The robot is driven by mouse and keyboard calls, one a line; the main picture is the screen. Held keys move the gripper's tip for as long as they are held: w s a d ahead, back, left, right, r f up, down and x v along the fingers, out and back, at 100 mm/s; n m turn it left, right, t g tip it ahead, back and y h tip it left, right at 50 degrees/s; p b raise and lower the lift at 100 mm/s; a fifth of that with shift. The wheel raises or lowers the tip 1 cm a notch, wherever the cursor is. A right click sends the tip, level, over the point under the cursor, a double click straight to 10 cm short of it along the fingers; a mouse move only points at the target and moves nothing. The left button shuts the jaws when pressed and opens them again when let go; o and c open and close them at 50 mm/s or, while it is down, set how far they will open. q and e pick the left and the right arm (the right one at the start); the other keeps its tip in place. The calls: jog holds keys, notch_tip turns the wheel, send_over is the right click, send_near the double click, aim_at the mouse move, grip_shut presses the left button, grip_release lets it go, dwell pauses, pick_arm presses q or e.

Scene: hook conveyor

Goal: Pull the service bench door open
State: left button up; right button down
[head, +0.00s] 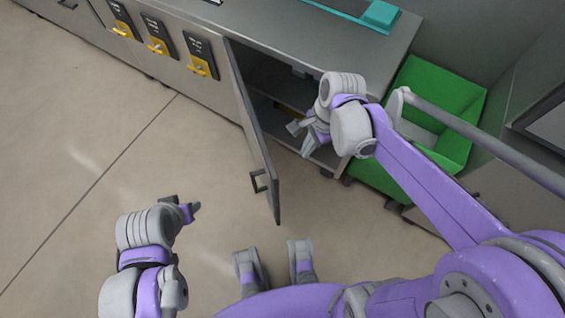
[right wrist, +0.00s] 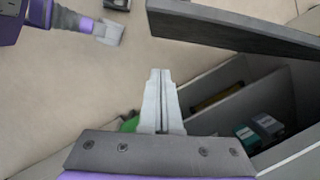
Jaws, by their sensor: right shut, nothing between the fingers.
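The service bench (head: 300,35) is a grey cabinet along the back. Its door (head: 252,125) stands swung well out from the front, with a dark handle (head: 260,181) near its free edge. The door also crosses the top of the right wrist view (right wrist: 235,32). My right gripper (head: 303,136) is to the right of the door, in front of the cabinet opening, apart from the handle. Its fingers (right wrist: 159,100) are together and empty in the right wrist view. My left gripper (head: 183,207) is over the floor, left of the door; its finger gap is unclear.
Inside the cabinet are a yellow bar (right wrist: 212,97) and small boxes (right wrist: 257,132). A green bin (head: 425,125) stands to the right. Several yellow latches (head: 157,47) line the bench front at left. The floor (head: 90,160) left of the door is clear.

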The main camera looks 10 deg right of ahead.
jog(key=a+f+b, duration=0.2)
jog(key=a+f, duration=0.4)
jog(key=f, duration=0.3)
jog(key=shift+s+a+f+m, duration=0.25)
jog(key=shift+a+f+m, duration=0.05)
jog(key=shift+m, duration=0.1)
